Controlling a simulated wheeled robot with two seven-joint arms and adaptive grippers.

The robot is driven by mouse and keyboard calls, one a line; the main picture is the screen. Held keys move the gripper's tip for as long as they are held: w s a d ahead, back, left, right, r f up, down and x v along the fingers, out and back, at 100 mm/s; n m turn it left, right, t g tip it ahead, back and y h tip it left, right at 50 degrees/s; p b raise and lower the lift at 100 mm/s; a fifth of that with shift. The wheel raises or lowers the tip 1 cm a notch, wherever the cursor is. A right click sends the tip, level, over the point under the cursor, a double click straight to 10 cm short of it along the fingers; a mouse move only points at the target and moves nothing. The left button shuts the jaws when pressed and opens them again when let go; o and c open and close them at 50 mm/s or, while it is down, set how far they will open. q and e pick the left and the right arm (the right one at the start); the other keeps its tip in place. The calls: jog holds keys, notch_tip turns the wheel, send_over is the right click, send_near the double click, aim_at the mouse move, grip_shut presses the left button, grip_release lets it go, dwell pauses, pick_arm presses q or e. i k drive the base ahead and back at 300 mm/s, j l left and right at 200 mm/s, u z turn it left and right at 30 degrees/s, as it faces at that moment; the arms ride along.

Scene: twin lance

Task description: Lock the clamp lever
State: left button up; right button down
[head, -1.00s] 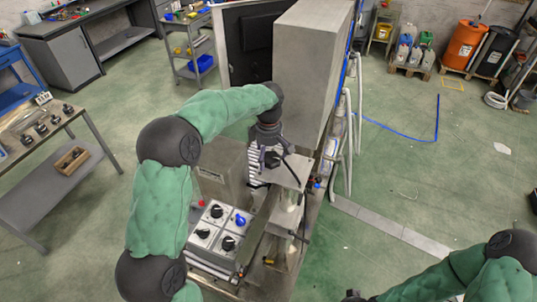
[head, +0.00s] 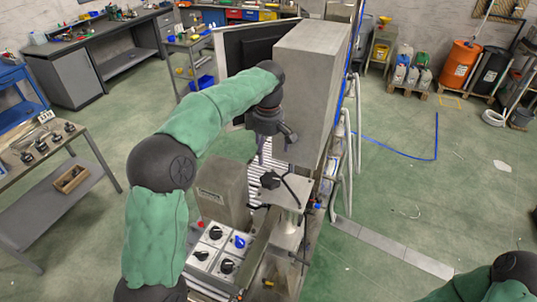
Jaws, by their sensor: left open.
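A black star-shaped knob (head: 270,180) sits on a pale metal plate (head: 297,194) at the machine's middle. A thin dark lever-like bar (head: 291,188) lies across the plate beside it; I cannot tell for sure whether it is the clamp lever. My left gripper (head: 263,155) points down just above and behind the knob, against the tall grey cabinet. It is open, with nothing visible between its fingers, and looks apart from the knob. My right gripper is out of view; only part of my right arm shows at the lower right corner.
A control box (head: 212,248) with black knobs and a blue knob (head: 239,241) stands in front of the plate. A tall grey cabinet (head: 305,85) rises behind it. A bench (head: 88,205) with a wooden tray (head: 71,179) is at left. The floor at right is mostly clear.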

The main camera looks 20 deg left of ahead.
aim_at(301, 260)
jog(key=k+l, duration=0.7)
jog(key=k, duration=0.2)
